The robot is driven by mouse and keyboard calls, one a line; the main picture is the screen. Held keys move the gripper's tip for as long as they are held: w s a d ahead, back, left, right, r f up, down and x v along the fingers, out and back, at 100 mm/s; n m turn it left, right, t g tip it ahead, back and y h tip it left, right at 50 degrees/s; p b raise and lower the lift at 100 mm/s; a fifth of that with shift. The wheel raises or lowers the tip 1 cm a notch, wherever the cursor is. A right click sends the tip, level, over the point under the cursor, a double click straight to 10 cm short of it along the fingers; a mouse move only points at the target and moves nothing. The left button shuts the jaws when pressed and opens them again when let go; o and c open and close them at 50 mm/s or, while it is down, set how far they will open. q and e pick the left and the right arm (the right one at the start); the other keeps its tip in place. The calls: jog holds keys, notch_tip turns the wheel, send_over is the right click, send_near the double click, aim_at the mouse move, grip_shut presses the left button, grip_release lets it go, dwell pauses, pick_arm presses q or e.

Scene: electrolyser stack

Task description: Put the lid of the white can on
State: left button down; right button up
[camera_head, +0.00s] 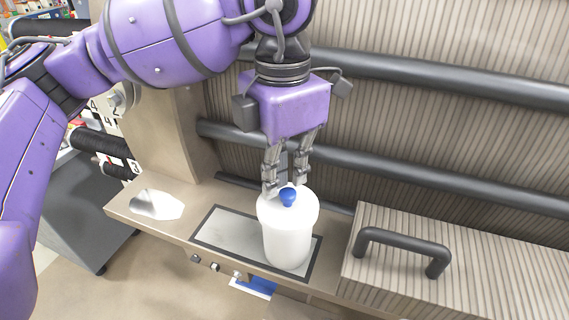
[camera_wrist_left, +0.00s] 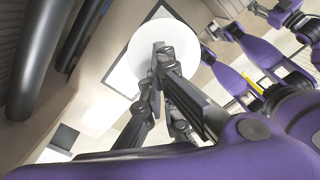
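The white can (camera_head: 288,245) stands upright on the ledge in the head view. A white lid (camera_head: 270,207) with a round blue knob (camera_head: 288,197) sits on its top and looks level; whether it is fully seated cannot be told. My left gripper (camera_head: 286,187) points down just above and behind the knob. Its two fingers are apart, with a gap between them, and do not visibly hold the knob. In the left wrist view the round white lid (camera_wrist_left: 140,55) shows beyond the fingers, which hide the knob.
The can stands at the right end of a dark-framed grey plate (camera_head: 225,230). A shiny light patch (camera_head: 157,205) lies at the ledge's left. A ribbed block with a dark handle (camera_head: 400,242) is close on the right. Dark horizontal bars (camera_head: 400,172) run behind.

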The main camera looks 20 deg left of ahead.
jog(key=shift+w+a+r, duration=0.1)
jog(key=shift+w+r, duration=0.2)
jog(key=shift+w, duration=0.05)
pick_arm(q)
jog(key=shift+f, duration=0.1)
pick_arm(e)
jog(key=shift+s+f, duration=0.1)
jog(key=shift+f, duration=0.05)
pick_arm(q)
jog(key=shift+f, duration=0.3)
pick_arm(e)
jog(key=shift+s+f, duration=0.3)
pick_arm(q)
jog(key=shift+r, duration=0.1)
pick_arm(e)
jog(key=shift+w+r, duration=0.1)
pick_arm(q)
jog(key=shift+r+p, duration=1)
jog(key=shift+r, duration=1.05)
jog(key=shift+f, duration=0.1)
pick_arm(e)
jog(key=shift+t, duration=0.4)
jog(key=w+r, duration=0.1)
jog(key=r, duration=0.1)
jog(key=w+r, duration=0.1)
jog(key=shift+w+r, duration=0.35)
jog(key=shift+r, duration=0.05)
jog(key=shift+f, duration=0.1)
